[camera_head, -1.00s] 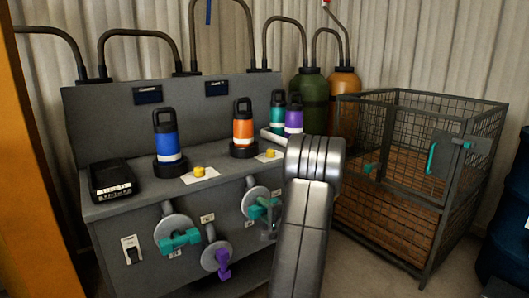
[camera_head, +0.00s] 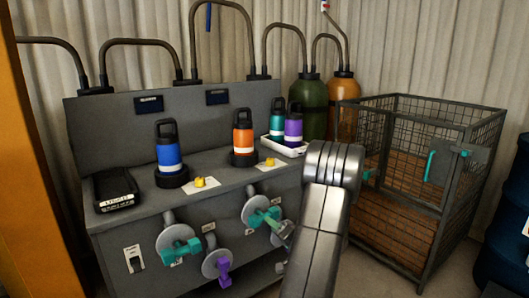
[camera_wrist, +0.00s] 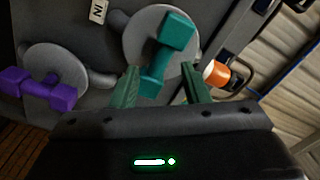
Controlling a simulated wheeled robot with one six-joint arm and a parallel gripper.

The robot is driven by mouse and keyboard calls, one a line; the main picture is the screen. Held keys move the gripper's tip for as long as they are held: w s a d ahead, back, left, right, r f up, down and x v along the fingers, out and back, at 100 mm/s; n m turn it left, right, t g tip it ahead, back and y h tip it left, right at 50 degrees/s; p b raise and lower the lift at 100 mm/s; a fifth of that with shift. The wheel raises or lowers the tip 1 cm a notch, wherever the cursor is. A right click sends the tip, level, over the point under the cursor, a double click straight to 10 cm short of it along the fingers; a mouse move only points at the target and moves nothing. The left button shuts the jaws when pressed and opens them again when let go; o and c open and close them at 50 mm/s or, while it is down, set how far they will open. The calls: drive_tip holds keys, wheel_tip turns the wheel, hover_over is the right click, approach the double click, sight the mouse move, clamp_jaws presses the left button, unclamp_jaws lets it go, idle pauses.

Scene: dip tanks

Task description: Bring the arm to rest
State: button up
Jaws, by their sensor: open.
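My gripper (camera_wrist: 158,88) is open in the wrist view, its two green fingers apart. A teal valve handle (camera_wrist: 168,52) on a round grey plate shows just beyond and between the fingertips; I cannot tell whether they touch it. In the head view my grey arm stands in front of the bench's right end, and the gripper (camera_head: 284,234) shows only in small part beside it, near the right teal handle (camera_head: 262,217). Nothing is seen held in the gripper.
The grey bench (camera_head: 120,228) carries a blue bottle (camera_head: 168,145), an orange bottle (camera_head: 243,136) and a white tray (camera_head: 291,151) with teal and purple bottles. A purple handle (camera_head: 223,271) and another teal handle (camera_head: 180,249) stick out in front. A wire cage (camera_head: 445,110) stands right.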

drive_tip(key=v, duration=0.8)
drive_tip(key=shift+a+r, duration=0.1)
